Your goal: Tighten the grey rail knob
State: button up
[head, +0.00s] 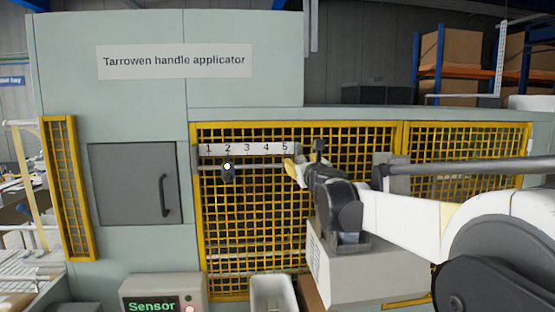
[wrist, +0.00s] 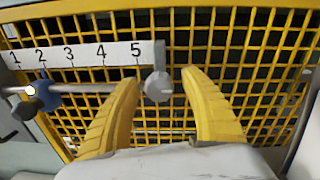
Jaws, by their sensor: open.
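The grey rail knob (wrist: 158,86) is round and pale, at the right end of the rail (wrist: 95,88), just below the 5 on the numbered scale (wrist: 85,55). In the wrist view my gripper (wrist: 161,80) is open, with its two yellow fingers on either side of the knob and visible gaps to it. I cannot tell how deep the knob lies between them. In the head view my gripper (head: 292,168) is at the right end of the scale (head: 247,149) and the knob is not clearly visible. A dark blue slider (wrist: 47,95) with a bright white spot sits under the 2.
A yellow mesh guard (head: 250,230) stands behind the rail. A grey door (head: 130,184) with a handle is to the left. A sensor box (head: 163,294) and a pale bin (head: 272,293) stand below. Another rod (head: 455,166) runs behind my arm.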

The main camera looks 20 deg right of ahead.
jog(key=shift+w, duration=0.2)
jog(key=shift+c, duration=0.5)
grip_shut()
